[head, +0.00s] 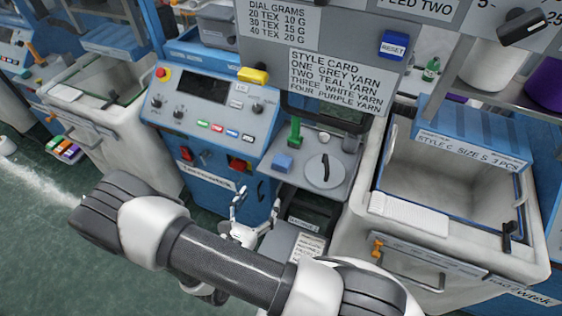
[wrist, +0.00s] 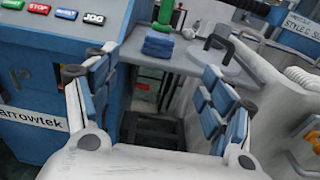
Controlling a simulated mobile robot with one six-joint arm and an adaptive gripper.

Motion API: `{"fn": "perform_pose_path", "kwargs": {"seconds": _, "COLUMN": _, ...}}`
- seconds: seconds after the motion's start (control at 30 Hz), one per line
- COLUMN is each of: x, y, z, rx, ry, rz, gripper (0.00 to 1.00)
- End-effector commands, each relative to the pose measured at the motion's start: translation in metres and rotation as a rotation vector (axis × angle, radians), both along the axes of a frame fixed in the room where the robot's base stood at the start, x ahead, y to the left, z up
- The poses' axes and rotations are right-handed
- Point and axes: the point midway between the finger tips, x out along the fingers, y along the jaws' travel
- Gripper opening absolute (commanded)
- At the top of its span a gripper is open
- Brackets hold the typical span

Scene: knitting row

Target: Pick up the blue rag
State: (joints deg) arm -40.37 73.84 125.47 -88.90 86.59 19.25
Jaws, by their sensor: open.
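The blue rag (head: 283,163) is a small folded blue cloth lying on a grey shelf (head: 300,180) beside the control panel. It also shows in the wrist view (wrist: 158,45), at the top centre, beyond and between the fingers. My gripper (head: 256,207) is open and empty, in front of and below the shelf in the head view. In the wrist view its two blue-padded fingers (wrist: 160,90) stand wide apart, with the rag clear of both.
A round grey disc with a black handle (head: 325,172) sits right of the rag. A green post (head: 295,131) stands just behind it. The control panel (head: 208,108) rises to the left, and a large white bin (head: 358,215) stands to the right.

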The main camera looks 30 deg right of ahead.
Motion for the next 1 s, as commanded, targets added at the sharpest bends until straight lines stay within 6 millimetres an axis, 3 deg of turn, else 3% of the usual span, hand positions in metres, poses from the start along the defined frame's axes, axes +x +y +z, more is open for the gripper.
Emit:
{"fn": "perform_pose_path", "kwargs": {"seconds": 0.5, "x": 0.059, "y": -0.079, "z": -0.005, "rx": 0.001, "ry": -0.003, "rz": -0.01, "gripper": 0.75}}
{"fn": "perform_pose_path", "kwargs": {"seconds": 0.77, "x": 0.072, "y": -0.094, "z": -0.005, "rx": 0.001, "ry": -0.003, "rz": -0.006, "gripper": 0.75}}
{"fn": "perform_pose_path", "kwargs": {"seconds": 1.0, "x": 0.095, "y": -0.12, "z": -0.005, "rx": 0.002, "ry": -0.004, "rz": -0.009, "gripper": 0.75}}
